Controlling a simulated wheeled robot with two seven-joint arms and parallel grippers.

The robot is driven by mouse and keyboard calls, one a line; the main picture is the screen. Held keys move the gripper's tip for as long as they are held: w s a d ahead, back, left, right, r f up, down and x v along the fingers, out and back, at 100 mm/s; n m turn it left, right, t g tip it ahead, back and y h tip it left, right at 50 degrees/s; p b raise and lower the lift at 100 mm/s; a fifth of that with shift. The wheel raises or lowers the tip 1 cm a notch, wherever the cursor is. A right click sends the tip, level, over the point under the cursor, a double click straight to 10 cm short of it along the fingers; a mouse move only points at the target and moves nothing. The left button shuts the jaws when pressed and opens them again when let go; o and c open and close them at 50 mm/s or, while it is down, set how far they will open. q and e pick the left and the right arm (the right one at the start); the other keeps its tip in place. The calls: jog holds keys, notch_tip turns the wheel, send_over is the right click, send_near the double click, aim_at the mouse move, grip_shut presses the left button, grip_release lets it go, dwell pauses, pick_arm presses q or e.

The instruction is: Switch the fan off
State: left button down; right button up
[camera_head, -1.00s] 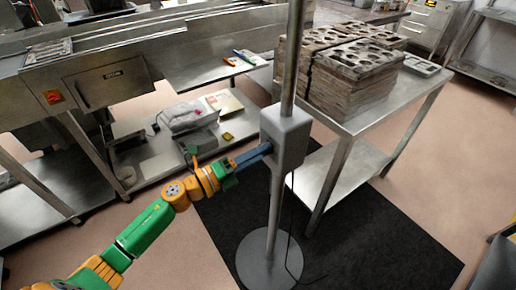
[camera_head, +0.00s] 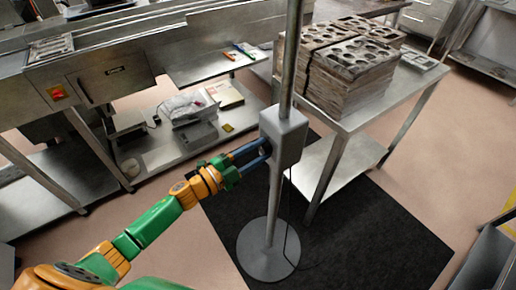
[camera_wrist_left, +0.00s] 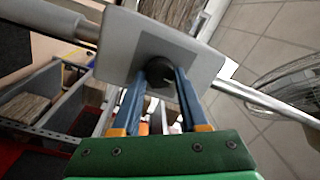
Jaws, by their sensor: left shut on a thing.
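The fan's stand has a grey control box (camera_head: 287,135) on its upright pole, above a round base (camera_head: 268,250). The control box fills the top middle of the left wrist view (camera_wrist_left: 150,45). A dark round knob (camera_wrist_left: 159,72) sits on its face. My left gripper (camera_head: 266,147) reaches the left face of the box. In the left wrist view its two blue fingers (camera_wrist_left: 159,82) stand on either side of the knob and are shut on it. In the head view the knob is mostly hidden by the fingers. My right gripper is not in view.
A steel table (camera_head: 392,112) with stacked moulds (camera_head: 345,85) stands close behind the pole, to the right. A steel bench with a lower shelf (camera_head: 160,158) is at the left. A black mat (camera_head: 370,235) lies under the stand. A wire cage (camera_wrist_left: 290,85) shows in the wrist view.

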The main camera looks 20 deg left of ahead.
pick_arm(q)
jog(key=shift+n, duration=0.7)
jog(key=shift+c, duration=2.1)
grip_release()
jog(key=v, duration=0.7)
jog(key=shift+b, duration=0.45)
